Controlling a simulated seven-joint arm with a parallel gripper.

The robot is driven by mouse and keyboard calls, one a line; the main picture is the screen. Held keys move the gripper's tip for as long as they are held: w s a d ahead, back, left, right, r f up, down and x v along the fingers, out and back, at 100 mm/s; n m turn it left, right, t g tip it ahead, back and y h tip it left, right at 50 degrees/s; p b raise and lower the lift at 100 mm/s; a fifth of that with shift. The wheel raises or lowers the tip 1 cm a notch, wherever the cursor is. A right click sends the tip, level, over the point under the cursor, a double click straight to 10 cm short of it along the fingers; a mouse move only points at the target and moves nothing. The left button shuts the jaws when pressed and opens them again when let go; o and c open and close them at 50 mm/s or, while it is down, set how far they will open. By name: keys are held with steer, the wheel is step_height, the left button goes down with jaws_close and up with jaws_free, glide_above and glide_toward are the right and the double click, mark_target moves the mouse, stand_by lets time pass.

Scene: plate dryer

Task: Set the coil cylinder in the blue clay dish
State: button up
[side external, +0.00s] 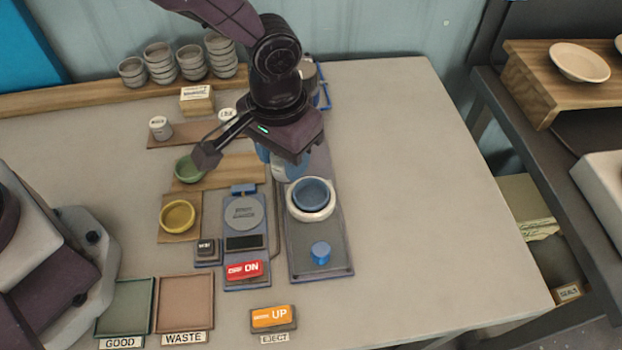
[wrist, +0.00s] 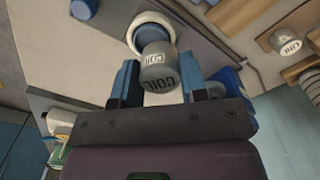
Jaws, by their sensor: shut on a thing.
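The coil cylinder (wrist: 158,68) is grey with a dark "COIL" label. My gripper (wrist: 162,88) is shut on it, with the blue fingers on either side in the wrist view. In the side view my gripper (side external: 284,165) hangs just behind the blue clay dish, and the cylinder (side external: 287,172) is partly hidden between the fingers. The blue clay dish (side external: 312,192) sits in a white ring on a grey plate. In the wrist view the dish (wrist: 150,33) lies just beyond the cylinder, which covers part of it; I cannot tell their exact height gap.
A blue knob (side external: 320,252) stands in front of the dish. A yellow dish (side external: 177,215), a green dish (side external: 186,172) and a scale (side external: 243,213) are to the left. Another labelled cylinder (side external: 160,128) stands on a board behind. The table's right side is clear.

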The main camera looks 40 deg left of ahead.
glide_above(309, 198)
step_height(309, 198, down, 5)
steer(key=shift+w, duration=0.15)
steer(key=shift+d+f, duration=0.1)
steer(key=shift+f, duration=1.45)
steer(key=shift+f, duration=0.1)
steer(key=shift+f, duration=0.65)
steer(key=o, duration=1)
steer(key=shift+c, duration=0.2)
step_height(309, 198, up, 14)
steer(key=shift+f, duration=0.25)
